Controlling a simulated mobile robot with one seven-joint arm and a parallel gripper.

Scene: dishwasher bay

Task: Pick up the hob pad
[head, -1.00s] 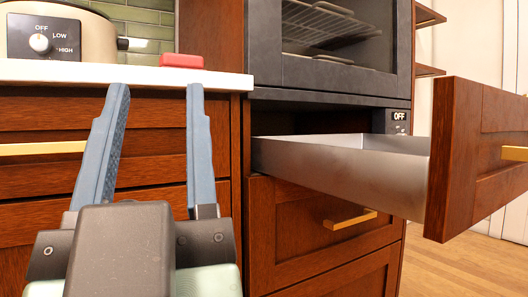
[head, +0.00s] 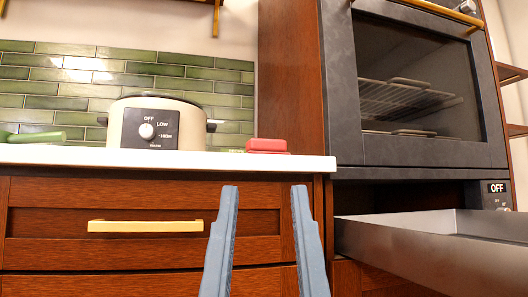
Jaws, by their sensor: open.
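A small red block with a paler underside, which looks like the hob pad (head: 267,146), lies on the white counter (head: 200,156) near its right end. My gripper (head: 265,190) is open and empty. Its two blue-grey fingers point up in the picture, with their tips below the counter's front edge and roughly in line with the red block. A gap shows between the fingertips and the block; the fingers do not touch it.
A cream slow cooker (head: 157,122) stands on the counter left of the block, and a green object (head: 42,136) lies farther left. An open metal drawer (head: 420,245) juts out at right under the dark oven (head: 420,90). A gold handle (head: 145,226) crosses the cabinet front.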

